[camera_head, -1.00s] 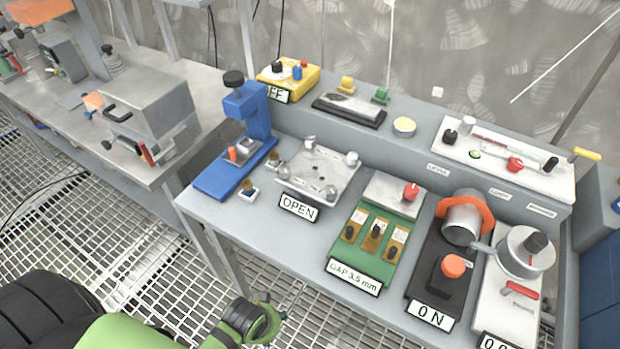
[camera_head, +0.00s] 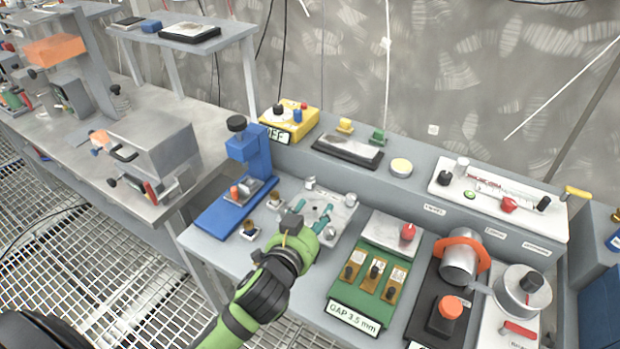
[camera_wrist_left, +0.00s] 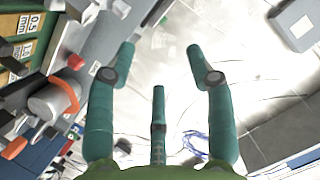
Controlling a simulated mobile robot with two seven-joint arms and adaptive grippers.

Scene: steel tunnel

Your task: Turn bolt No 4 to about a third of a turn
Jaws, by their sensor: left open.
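The steel bolt plate (camera_head: 338,208) lies on the grey bench. Light bolts stand at its corners, among them a back-left bolt (camera_head: 310,183) and a back-right bolt (camera_head: 351,200). I cannot read any number, so I cannot tell which is No 4. My left gripper (camera_head: 318,214) is over the front part of the plate, with teal fingers spread and empty. It hides part of the plate and its front bolts; contact cannot be told. In the left wrist view the three fingers (camera_wrist_left: 160,52) are apart with nothing between them. My right gripper is not in view.
A blue press (camera_head: 248,155) stands left of the plate. A green gap panel (camera_head: 352,300) reading 3.5 mm is to its right, then a motor with an orange ring (camera_head: 462,255). A raised ledge with a yellow box (camera_head: 290,119) runs behind.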

